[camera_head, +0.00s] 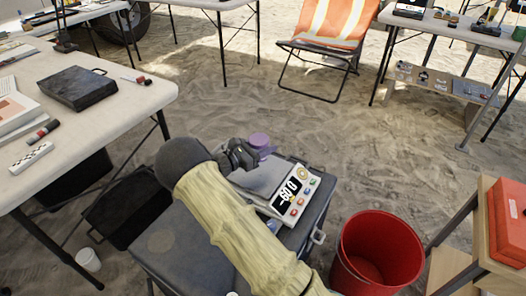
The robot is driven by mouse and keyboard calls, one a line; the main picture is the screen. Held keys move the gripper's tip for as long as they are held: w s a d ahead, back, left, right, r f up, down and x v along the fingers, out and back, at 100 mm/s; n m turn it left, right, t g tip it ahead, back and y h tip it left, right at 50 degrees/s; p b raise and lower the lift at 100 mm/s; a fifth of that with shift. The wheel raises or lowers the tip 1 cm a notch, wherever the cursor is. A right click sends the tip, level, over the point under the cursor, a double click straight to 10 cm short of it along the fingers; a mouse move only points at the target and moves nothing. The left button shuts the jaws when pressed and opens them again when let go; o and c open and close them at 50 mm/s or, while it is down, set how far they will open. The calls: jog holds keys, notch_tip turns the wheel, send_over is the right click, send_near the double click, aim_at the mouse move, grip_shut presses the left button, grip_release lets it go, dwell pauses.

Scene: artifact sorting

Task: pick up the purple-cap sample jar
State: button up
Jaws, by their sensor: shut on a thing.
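The purple-cap sample jar (259,142) shows in the head view just beyond my gripper, above the far edge of a digital scale (267,181). Its purple cap is in plain view; the gripper hides part of its body. My gripper (244,155) is dark and shut on the jar. My sleeved arm crosses the picture from the bottom and covers part of the scale and the case under it. The scale's display reads about -60.0. I cannot tell how far the jar is above the pan.
The scale stands on a dark grey case (170,246). A red bucket (379,255) is at its right. A white table (95,118) with a black box (77,88) is at left. A wooden shelf with a red box (508,220) is at far right. Sand lies open behind.

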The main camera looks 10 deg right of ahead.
aim_at(263, 137)
notch_tip(263, 137, up, 4)
jog(key=shift+r+p, duration=0.15)
jog(key=shift+p, duration=0.35)
